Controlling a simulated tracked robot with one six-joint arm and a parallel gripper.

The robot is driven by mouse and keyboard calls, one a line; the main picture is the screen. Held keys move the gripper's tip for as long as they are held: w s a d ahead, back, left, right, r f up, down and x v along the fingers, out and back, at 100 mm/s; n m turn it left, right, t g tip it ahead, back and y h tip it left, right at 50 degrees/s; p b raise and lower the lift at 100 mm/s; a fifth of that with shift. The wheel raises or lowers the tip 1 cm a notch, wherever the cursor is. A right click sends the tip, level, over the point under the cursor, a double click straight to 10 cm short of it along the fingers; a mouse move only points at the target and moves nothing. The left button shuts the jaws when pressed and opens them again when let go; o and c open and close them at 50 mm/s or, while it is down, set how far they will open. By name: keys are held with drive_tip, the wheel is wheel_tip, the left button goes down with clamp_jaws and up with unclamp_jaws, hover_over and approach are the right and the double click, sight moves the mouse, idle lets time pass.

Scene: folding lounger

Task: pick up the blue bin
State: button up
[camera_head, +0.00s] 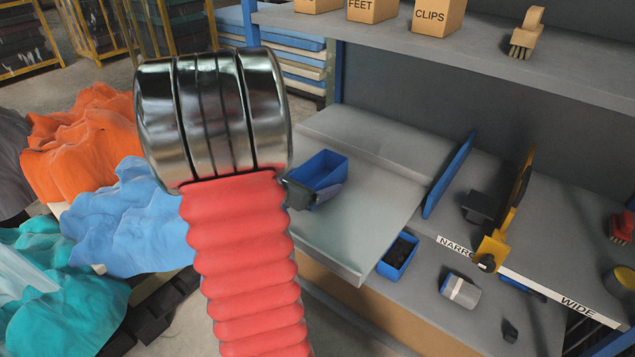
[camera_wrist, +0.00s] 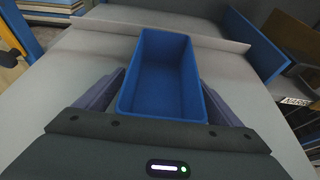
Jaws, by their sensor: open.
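An empty blue bin (camera_head: 322,166) sits on the light grey sloping tray (camera_head: 345,235) of the workbench; in the wrist view the bin (camera_wrist: 160,70) fills the middle, its long side running away from me. My gripper (camera_head: 313,196) is at the bin's near end, partly hidden behind my arm in the head view. In the wrist view my gripper (camera_wrist: 162,98) is open, with one dark finger on each side of the bin. Contact between the fingers and the bin walls cannot be told.
A smaller blue bin (camera_head: 398,256) with dark contents stands right of the tray. A blue divider (camera_head: 449,174) and a yellow clamp-like tool (camera_head: 505,215) stand farther right. A shelf (camera_head: 470,60) with boxes overhangs the back. Orange (camera_head: 88,135) and blue cloth (camera_head: 130,225) lie left.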

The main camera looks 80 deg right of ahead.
drive_tip(key=shift+x, duration=0.9)
drive_tip(key=shift+w, duration=0.1)
drive_tip(key=shift+c, duration=0.3)
drive_tip(key=c, duration=1.1)
drive_tip(key=shift+r, duration=0.1)
wheel_tip(320, 180, up, 10)
